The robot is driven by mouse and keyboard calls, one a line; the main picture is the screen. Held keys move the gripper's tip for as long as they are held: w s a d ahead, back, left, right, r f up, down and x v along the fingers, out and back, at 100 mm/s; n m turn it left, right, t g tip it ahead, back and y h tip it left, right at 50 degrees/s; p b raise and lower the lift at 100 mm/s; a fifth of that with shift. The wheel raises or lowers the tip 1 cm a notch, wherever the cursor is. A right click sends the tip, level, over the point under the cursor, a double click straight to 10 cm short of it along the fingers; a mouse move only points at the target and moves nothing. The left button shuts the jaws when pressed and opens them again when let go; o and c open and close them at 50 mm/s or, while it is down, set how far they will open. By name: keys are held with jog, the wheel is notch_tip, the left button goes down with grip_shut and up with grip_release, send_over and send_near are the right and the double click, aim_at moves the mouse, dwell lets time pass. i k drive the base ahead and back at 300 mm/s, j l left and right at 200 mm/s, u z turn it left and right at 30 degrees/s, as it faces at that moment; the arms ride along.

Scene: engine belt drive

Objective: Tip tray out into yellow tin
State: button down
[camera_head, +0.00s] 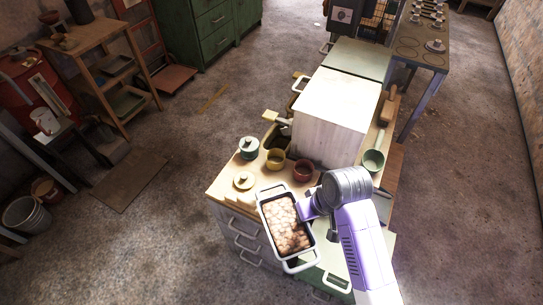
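The tray (264,212) is a dark pan with a pale rim and a handle at each end. Lumpy brown and pinkish contents fill it. It is over the counter's front edge and looks raised. My purple gripper (307,208) is at its right long rim and appears shut on it; the fingertips are mostly hidden. The yellow tin (275,160) is a small round open pot on the counter, behind the tray and left of a red pot (303,171). Its inside is only partly visible.
A large white box (335,105) rises behind the pots. A green saucepan (373,161) is at right. Floor to the left is mostly clear.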

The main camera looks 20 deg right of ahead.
aim_at(276, 158)
jog(key=k, duration=0.3)
jog(key=k+j+u, duration=0.1)
jog(key=u, duration=0.3)
jog(key=j+u, duration=0.15)
jog(key=u, duration=0.25)
jog(key=j+u, duration=0.1)
jog(key=u, duration=0.65)
jog(key=j+u, duration=0.15)
jog(key=u, duration=0.25)
jog(key=i, duration=0.4)
jog(key=i+l+z, duration=0.1)
jog(key=i+z, duration=0.15)
jog(key=z, duration=0.2)
jog(key=i+z, duration=0.3)
jog(key=z, duration=0.15)
jog(key=i+j+z, duration=0.1)
jog(key=i+z, duration=0.2)
jog(key=z, duration=0.15)
jog(key=i+l+z, duration=0.1)
jog(key=i+z, duration=0.2)
jog(key=z, duration=0.2)
jog(key=i+z, duration=0.25)
jog(key=z, duration=0.25)
